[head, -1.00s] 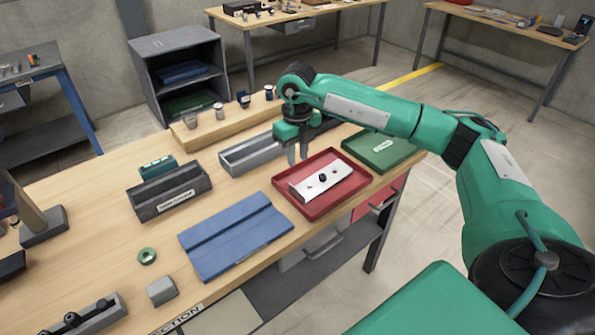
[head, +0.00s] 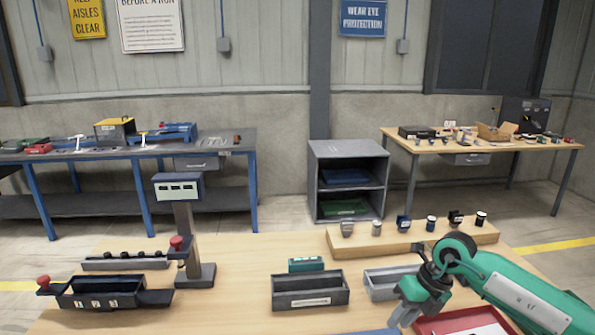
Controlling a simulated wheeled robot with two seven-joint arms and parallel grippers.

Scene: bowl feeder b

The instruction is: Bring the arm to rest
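My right arm, green, comes in from the lower right in the head view. Its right gripper (head: 405,315) points down above the wooden bench near the red tray (head: 438,327). Its two grey fingers look apart, with nothing seen between them. The red tray holds a white plate (head: 472,322), and both are cut off by the bottom edge of the view. My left gripper is not in view.
A dark bin (head: 310,291) and a grey bin (head: 385,284) stand left of the gripper. A wooden riser (head: 375,241) with several small parts lies behind it. A post with a display (head: 178,187) stands at the left. Bare bench lies between.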

